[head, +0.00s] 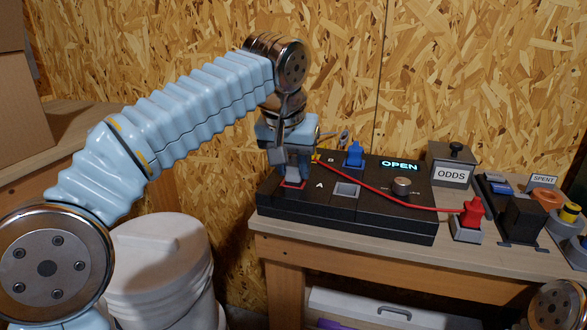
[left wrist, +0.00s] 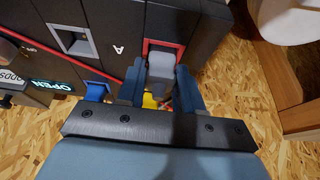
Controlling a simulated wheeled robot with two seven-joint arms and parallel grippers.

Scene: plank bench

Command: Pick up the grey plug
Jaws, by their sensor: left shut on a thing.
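The grey plug (left wrist: 166,62) is between the two fingers of my left gripper (left wrist: 160,84) in the left wrist view, and they are shut on it. It stands at a red-rimmed socket (left wrist: 150,46) of the black panel; I cannot tell whether it is fully seated or slightly raised. In the head view my left gripper (head: 293,172) points down over the left end of the black panel (head: 345,222), and its fingers mostly hide the plug. The red rim (head: 292,185) shows just below the fingertips. My right gripper is not in view.
A blue plug (head: 354,154) stands behind on the panel, near the lit OPEN display (head: 399,166). An empty square socket (head: 346,189) lies right of my gripper. A red cable (head: 395,200) crosses the panel to a red plug (head: 470,212). The ODDS box (head: 451,170) stands right.

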